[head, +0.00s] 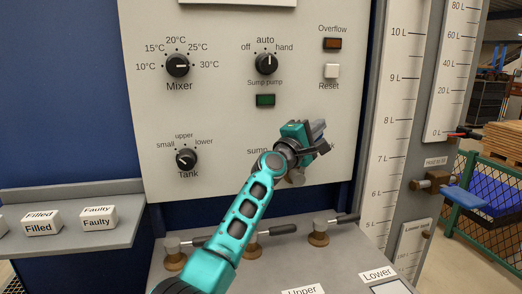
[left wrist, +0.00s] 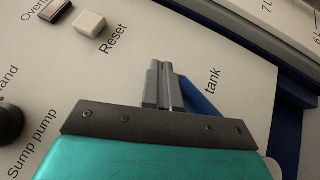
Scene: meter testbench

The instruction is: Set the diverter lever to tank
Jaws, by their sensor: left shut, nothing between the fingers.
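My left gripper (head: 318,130) is in front of the white panel, over the area between the "sump" label (head: 257,151) and the mostly covered "tank" label. In the left wrist view its grey fingers (left wrist: 160,85) are together with nothing between them. A blue part (left wrist: 203,105), seemingly the diverter lever, shows just right of and behind the fingers, next to the "tank" label (left wrist: 212,82). My gripper body hides much of it, so its pivot and full angle cannot be told. I cannot tell whether the fingers touch it. In the head view my gripper and wrist cover the lever.
Above are the sump pump knob (head: 266,63), the green lamp (head: 265,100) and the reset button (head: 331,71). Black-handled valves (head: 318,235) stand on the bench below.

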